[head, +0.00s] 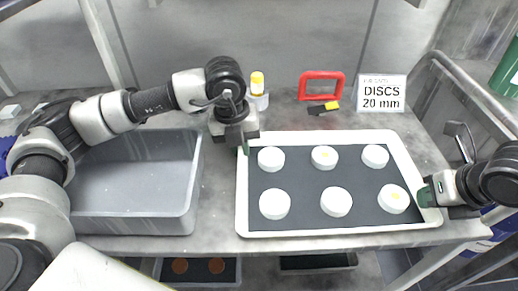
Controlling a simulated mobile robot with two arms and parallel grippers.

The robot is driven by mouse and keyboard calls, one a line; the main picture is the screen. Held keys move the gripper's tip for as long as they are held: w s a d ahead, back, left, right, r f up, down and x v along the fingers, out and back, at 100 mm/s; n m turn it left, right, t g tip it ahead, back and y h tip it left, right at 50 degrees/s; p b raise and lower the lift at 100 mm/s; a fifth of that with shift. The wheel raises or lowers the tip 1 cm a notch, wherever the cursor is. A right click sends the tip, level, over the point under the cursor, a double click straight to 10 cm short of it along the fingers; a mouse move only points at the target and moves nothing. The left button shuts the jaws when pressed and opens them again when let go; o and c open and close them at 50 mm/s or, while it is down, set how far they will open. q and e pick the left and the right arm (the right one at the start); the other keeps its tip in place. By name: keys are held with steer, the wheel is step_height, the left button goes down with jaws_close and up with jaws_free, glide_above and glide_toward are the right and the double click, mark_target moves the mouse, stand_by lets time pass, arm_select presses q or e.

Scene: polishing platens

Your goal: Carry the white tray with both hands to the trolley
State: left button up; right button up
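The white tray (243,205) lies on the grey bench, with a dark liner and several white round discs in two rows; some discs bear a small yellow mark. I cannot tell whether either gripper is closed on the rim. No trolley is clearly recognisable.
A grey bin (185,212) stands left of the tray. Behind the tray are a yellow-capped bottle (257,84), a red frame-shaped object (321,76) and a "DISCS 20 mm" sign (381,94). A metal rail (474,90) runs at the right. Dark trays sit on a lower shelf.

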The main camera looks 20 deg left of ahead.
arm_select(q)
steer(key=shift+o, duration=1.4)
arm_select(e)
steer(key=shift+o, duration=1.3)
steer(key=shift+a, duration=0.1)
arm_select(q)
steer(key=shift+r, duration=0.15)
arm_select(e)
steer(key=shift+r, duration=0.15)
steer(key=shift+s+r, duration=0.1)
steer(key=shift+r, duration=0.15)
arm_select(q)
step_height(320, 180, up, 12)
steer(key=a, duration=0.1)
steer(key=shift+s+a, duration=0.15)
steer(key=shift+s, duration=0.2)
arm_select(e)
steer(key=v, duration=1.1)
steer(key=shift+r, duration=0.15)
